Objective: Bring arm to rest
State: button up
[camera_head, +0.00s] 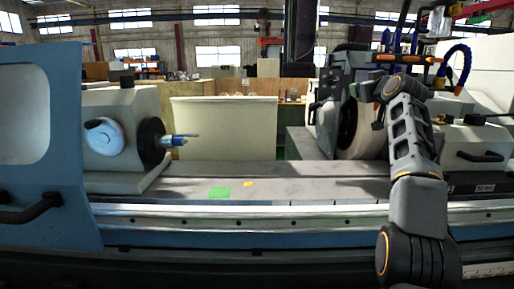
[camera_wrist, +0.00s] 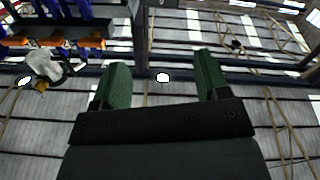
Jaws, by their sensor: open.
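My gripper (camera_wrist: 158,85) is open in the wrist view, with its two green-lined fingers apart and nothing between them. It points up toward the hall ceiling. In the head view my arm stands raised at the right, in front of the grinder, and the gripper fingers cannot be made out there. The cylindrical grinder (camera_head: 300,215) runs across the head view. Its workhead (camera_head: 115,130) with a dark chuck and a pointed centre is at the left. The grinding wheel (camera_head: 350,128) is at the right, partly hidden behind my arm.
A blue sliding door (camera_head: 45,140) with a dark handle stands at the left. The machine bed carries a green patch (camera_head: 219,193) and a small yellow patch (camera_head: 248,184). Blue coolant hoses (camera_head: 457,65) hang near my arm at upper right. The space above the mid-bed is clear.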

jog(key=s+a+f+m+g+p, duration=0.1)
jog(key=s+a+f+g+p, duration=0.45)
jog(key=a, duration=0.35)
jog(key=s+a+f+g+p, duration=0.2)
jog(key=s+f+g, duration=0.1)
jog(key=s+f, duration=0.4)
jog(key=s+a+f+m+g+p, duration=0.1)
jog(key=s+a+f+g+p, duration=0.1)
jog(key=s+f, duration=0.6)
jog(key=s+a+f+g+p, duration=0.3)
jog(key=s+f, duration=0.5)
jog(key=s, duration=0.8)
jog(key=shift+a+m+g+p, duration=0.3)
jog(key=shift+a+g+p, duration=0.05)
jog(key=shift+p, duration=0.3)
jog(key=shift+w, duration=0.1)
jog(key=shift+c, duration=0.2)
